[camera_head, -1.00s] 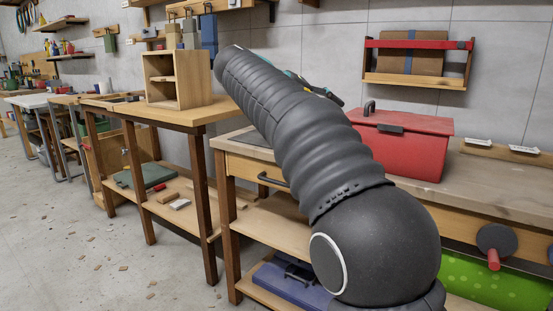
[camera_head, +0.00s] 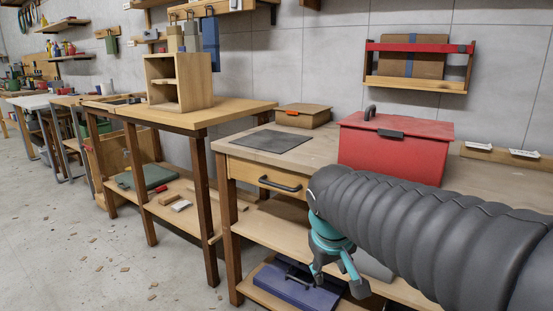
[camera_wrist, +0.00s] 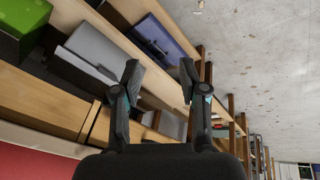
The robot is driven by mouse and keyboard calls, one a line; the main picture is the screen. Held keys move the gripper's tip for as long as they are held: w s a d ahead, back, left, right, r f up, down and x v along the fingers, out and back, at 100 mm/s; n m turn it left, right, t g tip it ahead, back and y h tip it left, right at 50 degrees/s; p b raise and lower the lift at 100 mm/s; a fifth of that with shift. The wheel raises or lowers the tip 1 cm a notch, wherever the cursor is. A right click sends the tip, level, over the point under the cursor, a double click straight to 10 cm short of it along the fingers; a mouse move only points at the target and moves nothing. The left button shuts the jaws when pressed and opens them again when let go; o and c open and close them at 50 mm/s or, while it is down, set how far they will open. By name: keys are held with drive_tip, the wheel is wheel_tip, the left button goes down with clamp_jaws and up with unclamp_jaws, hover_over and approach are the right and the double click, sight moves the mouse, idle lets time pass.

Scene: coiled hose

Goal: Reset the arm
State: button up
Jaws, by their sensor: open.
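My gripper (camera_head: 338,272) hangs below the end of my dark ribbed arm at the right of the head view, in front of the workbench. Its teal and grey fingers point down. In the wrist view my gripper (camera_wrist: 158,80) has its two fingers spread apart with nothing between them. The floor and the bench's lower shelves show beyond the fingers.
A red toolbox (camera_head: 392,150) stands on the workbench behind my arm, beside a wooden box (camera_head: 303,116) and a dark mat (camera_head: 271,141). A blue case (camera_head: 290,288) lies on the bottom shelf near my gripper.

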drive_tip(key=s+d+f+m, duration=0.1)
drive_tip(key=s+d+m, duration=0.1)
drive_tip(key=s, duration=0.5)
drive_tip(key=s+d+f+m+t+y+p, duration=0.1)
drive_tip(key=s+d, duration=0.2)
drive_tip(key=s, duration=0.4)
drive_tip(key=shift+s+d+f+m+t, duration=0.15)
drive_tip(key=shift+s+f+m+t, duration=0.15)
drive_tip(key=shift+s+m, duration=0.1)
